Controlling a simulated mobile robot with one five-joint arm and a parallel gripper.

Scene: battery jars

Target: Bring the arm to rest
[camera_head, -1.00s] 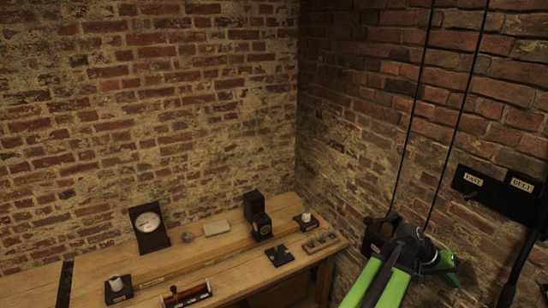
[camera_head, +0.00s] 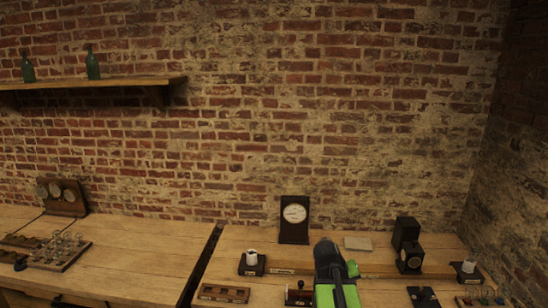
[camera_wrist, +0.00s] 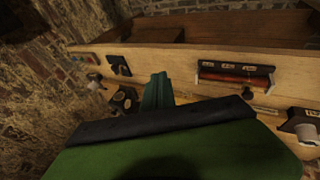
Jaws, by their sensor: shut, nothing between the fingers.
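My arm (camera_head: 338,290), green with a black joint, shows at the bottom centre of the head view, in front of the bench. In the wrist view the green fingers of my gripper (camera_wrist: 158,92) are together with nothing between them. They point towards the wooden bench (camera_wrist: 150,55), which looks tilted in this view. The fingertips cannot be made out in the head view, where the arm covers part of the bench.
A dial instrument (camera_head: 294,220), a black box device (camera_head: 407,245) and a white-topped jar (camera_head: 252,262) stand on the bench. A red coil (camera_wrist: 235,77) shows in the wrist view. A rack of glassware (camera_head: 60,250) is at left. A shelf (camera_head: 110,82) holds green bottles.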

